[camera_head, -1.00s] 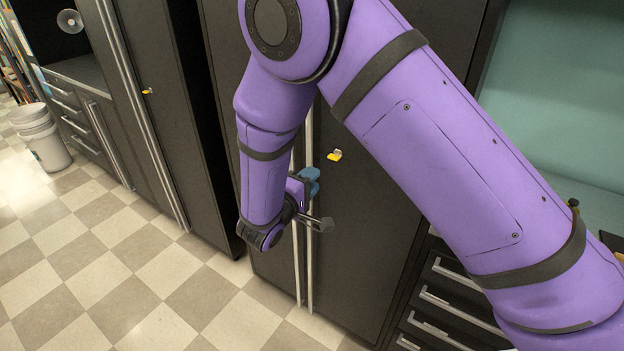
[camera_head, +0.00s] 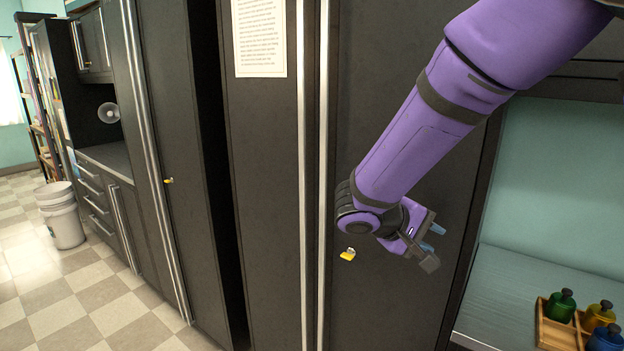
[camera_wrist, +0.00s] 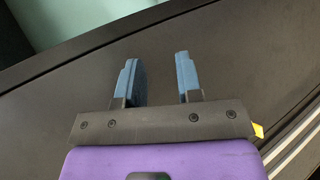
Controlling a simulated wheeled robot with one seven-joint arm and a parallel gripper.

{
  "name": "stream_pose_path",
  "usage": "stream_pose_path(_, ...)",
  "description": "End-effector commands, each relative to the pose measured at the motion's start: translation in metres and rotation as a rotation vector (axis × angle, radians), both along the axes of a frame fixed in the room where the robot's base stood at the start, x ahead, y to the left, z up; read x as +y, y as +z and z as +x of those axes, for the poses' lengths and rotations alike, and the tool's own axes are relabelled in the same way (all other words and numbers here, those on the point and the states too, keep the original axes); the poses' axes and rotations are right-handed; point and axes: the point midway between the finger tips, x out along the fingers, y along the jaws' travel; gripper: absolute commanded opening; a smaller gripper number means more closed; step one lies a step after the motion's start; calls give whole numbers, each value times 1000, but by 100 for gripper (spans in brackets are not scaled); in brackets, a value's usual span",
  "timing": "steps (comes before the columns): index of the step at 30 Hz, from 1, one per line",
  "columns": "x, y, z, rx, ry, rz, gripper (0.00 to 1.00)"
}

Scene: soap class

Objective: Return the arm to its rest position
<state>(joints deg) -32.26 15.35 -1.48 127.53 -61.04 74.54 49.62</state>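My gripper (camera_head: 432,246) is in front of the dark cabinet door (camera_head: 385,290) in the head view, right of the long metal handles. In the wrist view my gripper (camera_wrist: 160,82) shows two blue fingers standing apart with nothing between them. The dark cabinet surface (camera_wrist: 60,95) lies behind the fingers. My purple arm comes down from the upper right and bends at the wrist near the door. No held object shows.
A wooden tray (camera_head: 546,332) with several soap bottles (camera_head: 561,306) stands on the counter (camera_head: 500,285) at the lower right. A yellow-tagged lock (camera_head: 348,255) is on the door close to my wrist. A white bucket (camera_head: 66,227) stands on the open checkered floor at left.

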Motion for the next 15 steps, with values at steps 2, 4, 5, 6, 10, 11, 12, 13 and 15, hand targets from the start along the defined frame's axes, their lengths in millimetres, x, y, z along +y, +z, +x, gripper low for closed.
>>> stream_pose_path(2, -19, 16, -16, 16, -52, 77, 33)
stream_pose_path(4, -33, 26, -30, 35, -89, 143, 33)
stream_pose_path(5, -38, 30, -36, 41, -103, 174, 33)
stream_pose_path(6, -45, 35, -45, 48, -120, 213, 33)
stream_pose_path(10, -63, 50, -73, 59, -165, 347, 33)
stream_pose_path(11, -66, 53, -80, 59, -172, 378, 33)
stream_pose_path(12, -70, 58, -88, 57, -182, 420, 33)
stream_pose_path(13, -72, 61, -95, 56, -186, 451, 33)
stream_pose_path(15, -78, 67, -110, 48, -196, 523, 33)
